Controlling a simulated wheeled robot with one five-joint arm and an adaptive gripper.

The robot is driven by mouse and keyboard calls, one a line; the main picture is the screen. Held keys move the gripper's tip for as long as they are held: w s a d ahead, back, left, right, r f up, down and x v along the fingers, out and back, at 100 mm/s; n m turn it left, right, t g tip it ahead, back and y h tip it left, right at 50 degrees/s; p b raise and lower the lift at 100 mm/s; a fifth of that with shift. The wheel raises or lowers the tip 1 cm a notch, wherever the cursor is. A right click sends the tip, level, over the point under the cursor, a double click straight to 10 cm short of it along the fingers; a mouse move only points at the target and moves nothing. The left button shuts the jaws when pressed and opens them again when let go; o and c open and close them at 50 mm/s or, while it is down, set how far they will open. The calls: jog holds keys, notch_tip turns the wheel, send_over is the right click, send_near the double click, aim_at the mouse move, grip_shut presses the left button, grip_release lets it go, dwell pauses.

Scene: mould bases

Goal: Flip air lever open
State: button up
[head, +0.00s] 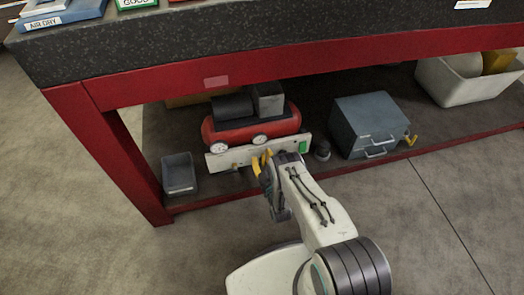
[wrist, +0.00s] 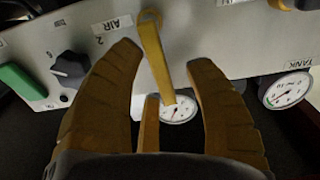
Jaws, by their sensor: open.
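The air lever (wrist: 155,55) is a yellow-brown bar in the wrist view. It hangs from a round pivot on the pale panel (wrist: 190,40), beside the AIR label (wrist: 118,23). Its free end reaches down over a white gauge (wrist: 180,110). My gripper (wrist: 160,53) is open, with one ribbed finger on each side of the lever and visible gaps to both. A short yellow-brown piece (wrist: 150,125) stands low between the fingers; I cannot tell what it is. In the head view my gripper (head: 262,161) is at the panel front and covers the lever.
The panel fronts a red compressor (head: 250,123) on the shelf under the bench. A black knob (wrist: 68,65) and a green switch (wrist: 22,80) sit left of my fingers; the TANK gauge (wrist: 288,90) sits right. A grey drawer box (head: 368,125) and small grey bin (head: 179,173) stand nearby.

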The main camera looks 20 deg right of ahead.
jog(key=shift+w, duration=0.1)
jog(key=shift+c, duration=0.2)
grip_shut()
dwell(0.5)
